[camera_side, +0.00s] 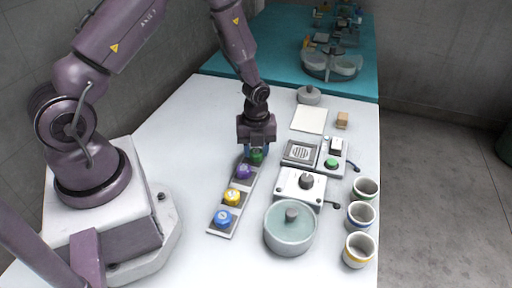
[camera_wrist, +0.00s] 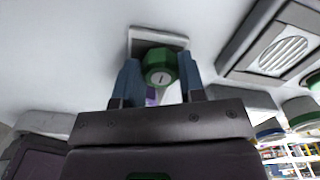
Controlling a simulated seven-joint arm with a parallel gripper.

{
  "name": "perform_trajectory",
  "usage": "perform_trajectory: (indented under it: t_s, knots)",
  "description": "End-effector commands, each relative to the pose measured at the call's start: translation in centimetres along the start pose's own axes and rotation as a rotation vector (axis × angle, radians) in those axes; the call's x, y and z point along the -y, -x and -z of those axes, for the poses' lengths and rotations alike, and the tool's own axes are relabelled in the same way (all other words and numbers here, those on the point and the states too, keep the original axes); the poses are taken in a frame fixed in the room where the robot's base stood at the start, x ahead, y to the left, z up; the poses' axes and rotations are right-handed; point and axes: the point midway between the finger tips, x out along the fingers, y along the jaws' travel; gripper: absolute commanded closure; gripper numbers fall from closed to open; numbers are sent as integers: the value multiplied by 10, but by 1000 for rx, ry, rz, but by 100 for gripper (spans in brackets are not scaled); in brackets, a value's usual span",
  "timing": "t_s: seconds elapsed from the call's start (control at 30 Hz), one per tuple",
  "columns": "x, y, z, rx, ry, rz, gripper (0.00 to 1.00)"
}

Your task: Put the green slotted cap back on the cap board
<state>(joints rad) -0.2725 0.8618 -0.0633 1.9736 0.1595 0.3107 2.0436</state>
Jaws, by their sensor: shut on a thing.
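The green slotted cap (camera_wrist: 160,66) is between the two blue fingertips of my gripper (camera_wrist: 158,80) in the wrist view, its slotted face toward the camera. In the side view the green cap (camera_side: 257,157) shows under my gripper (camera_side: 257,151), at the far end of the cap board (camera_side: 228,207). My gripper is shut on it. The board's end (camera_wrist: 158,38) shows just behind the cap in the wrist view. I cannot tell whether the cap touches the board.
Several banded cups (camera_side: 360,215) line the right edge. The white table left of the board is clear.

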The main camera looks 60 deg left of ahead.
Motion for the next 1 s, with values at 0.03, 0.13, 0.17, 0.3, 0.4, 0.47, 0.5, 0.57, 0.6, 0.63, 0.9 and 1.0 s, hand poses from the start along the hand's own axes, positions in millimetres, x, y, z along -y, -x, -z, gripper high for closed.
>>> perform_trajectory:
  t_s: [0.03, 0.13, 0.17, 0.3, 0.4, 0.47, 0.5, 0.57, 0.6, 0.63, 0.9, 1.0]
  knots:
    - [0, 0, 0, 1, 0, 1, 89]
    - [0, 0, 0, 1, 0, 1, 89]
    - [0, 0, 0, 0, 0, 1, 89]
    - [0, -3, 0, 0, 0, 0, 89]
    - [0, -3, 0, 0, 0, 0, 45]
    - [0, -3, 0, 0, 0, 0, 38]
    - [0, -3, 0, 0, 0, 0, 38]
    - [0, -3, 0, 0, 0, 0, 38]
    - [0, -2, 0, 0, 0, 0, 38]
    - [0, -2, 0, 0, 0, 0, 38]
    - [1, 18, -1, 2, 1, 5, 38]
    - [1, 38, -1, 4, 2, 6, 38]
